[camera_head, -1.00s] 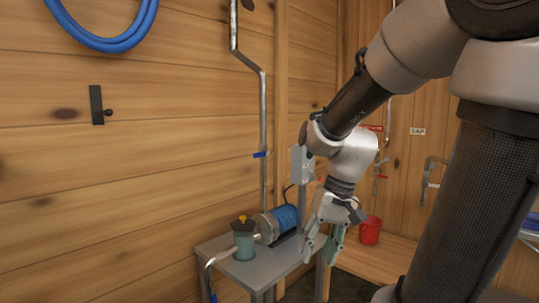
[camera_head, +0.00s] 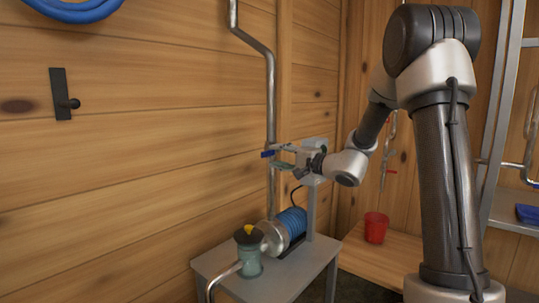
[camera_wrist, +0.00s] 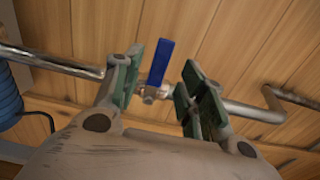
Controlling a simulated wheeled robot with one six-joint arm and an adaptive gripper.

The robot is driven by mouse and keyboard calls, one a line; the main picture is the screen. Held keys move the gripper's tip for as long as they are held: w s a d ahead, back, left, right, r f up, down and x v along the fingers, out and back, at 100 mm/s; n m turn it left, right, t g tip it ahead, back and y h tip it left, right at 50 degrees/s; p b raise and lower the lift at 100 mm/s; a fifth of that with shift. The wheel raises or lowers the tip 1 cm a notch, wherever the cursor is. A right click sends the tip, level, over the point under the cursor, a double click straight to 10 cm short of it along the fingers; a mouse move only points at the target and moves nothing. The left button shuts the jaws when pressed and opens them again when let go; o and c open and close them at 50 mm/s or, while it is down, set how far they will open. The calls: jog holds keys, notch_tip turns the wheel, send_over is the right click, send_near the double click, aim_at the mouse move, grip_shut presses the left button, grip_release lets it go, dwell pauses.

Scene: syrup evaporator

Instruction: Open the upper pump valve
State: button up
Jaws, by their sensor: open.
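The upper pump valve has a blue lever handle (camera_wrist: 160,62) on a metal body (camera_wrist: 151,92), set in a metal pipe. The lever stands crosswise to the pipe. In the head view the blue handle (camera_head: 267,154) shows at the pipe, partly covered by my gripper. My gripper (camera_head: 279,156) is at the valve's height. In the wrist view my gripper (camera_wrist: 163,78) is open, with one green-padded finger on each side of the lever. Gaps show between the lever and both fingers.
Below stand a grey table (camera_head: 285,285) and the pump with its blue motor (camera_head: 292,222) and a yellow-topped green housing (camera_head: 249,255). A red bucket (camera_head: 376,228) sits on the bench at right. The wooden wall lies close behind the pipe.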

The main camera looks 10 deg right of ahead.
aim_at(268, 154)
jog(key=x, duration=0.5)
jog(key=shift+w+a, duration=0.1)
jog(key=shift+a, duration=0.1)
jog(key=shift+c, duration=0.2)
grip_shut()
